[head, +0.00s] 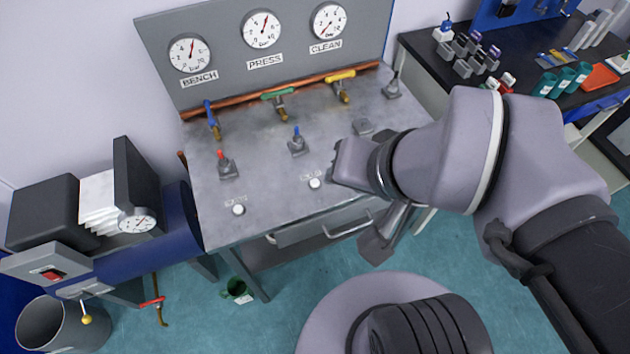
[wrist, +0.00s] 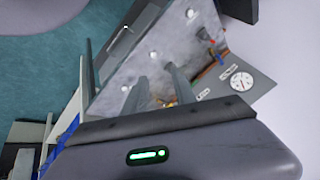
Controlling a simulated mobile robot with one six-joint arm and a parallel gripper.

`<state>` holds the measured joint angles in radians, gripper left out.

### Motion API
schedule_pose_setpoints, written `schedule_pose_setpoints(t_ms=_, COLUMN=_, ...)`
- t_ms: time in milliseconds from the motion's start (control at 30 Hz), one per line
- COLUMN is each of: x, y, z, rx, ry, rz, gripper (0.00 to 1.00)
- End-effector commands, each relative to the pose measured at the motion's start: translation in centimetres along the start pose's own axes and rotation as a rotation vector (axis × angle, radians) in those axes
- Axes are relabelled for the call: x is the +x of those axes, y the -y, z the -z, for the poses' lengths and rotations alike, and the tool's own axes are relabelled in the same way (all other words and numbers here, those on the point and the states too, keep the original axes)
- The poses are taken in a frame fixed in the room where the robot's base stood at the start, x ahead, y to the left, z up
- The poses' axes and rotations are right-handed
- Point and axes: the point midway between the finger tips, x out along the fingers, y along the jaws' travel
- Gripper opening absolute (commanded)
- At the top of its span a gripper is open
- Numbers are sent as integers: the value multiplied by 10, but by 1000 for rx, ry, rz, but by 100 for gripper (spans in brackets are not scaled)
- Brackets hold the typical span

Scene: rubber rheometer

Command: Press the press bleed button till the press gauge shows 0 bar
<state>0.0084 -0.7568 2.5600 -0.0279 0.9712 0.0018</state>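The press gauge (head: 263,29) is on the grey back panel above the PRESS label, its needle pointing up and slightly right, off the lower-left end of the dial. A white button (head: 314,183) sits near the bench's front edge in the press column. It appears to be the middle button (wrist: 155,55) of three in the wrist view. My gripper (head: 347,168) is just right of this button in the head view, over the bench front. In the wrist view its two fingers (wrist: 156,74) stand apart with nothing between them. Contact with the button is not visible.
Another white button (head: 238,209) is at left, below the red toggle (head: 226,164). A blue toggle (head: 297,141) stands behind the press button. The bench gauge (head: 189,53) and clean gauge (head: 328,21) flank the press gauge. My arm covers the bench's right front.

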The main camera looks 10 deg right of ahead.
Motion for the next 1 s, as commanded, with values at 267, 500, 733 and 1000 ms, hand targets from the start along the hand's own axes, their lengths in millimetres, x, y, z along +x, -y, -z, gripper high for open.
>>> schedule_pose_setpoints(t_ms=267, x=0, y=0, z=0, rx=0, ry=0, rz=0, gripper=23)
schedule_pose_setpoints(t_ms=500, x=0, y=0, z=0, rx=0, ry=0, rz=0, gripper=0)
schedule_pose_setpoints(t_ms=733, x=0, y=0, z=0, rx=0, ry=0, rz=0, gripper=0)
schedule_pose_setpoints(t_ms=1000, x=0, y=0, z=0, rx=0, ry=0, rz=0, gripper=0)
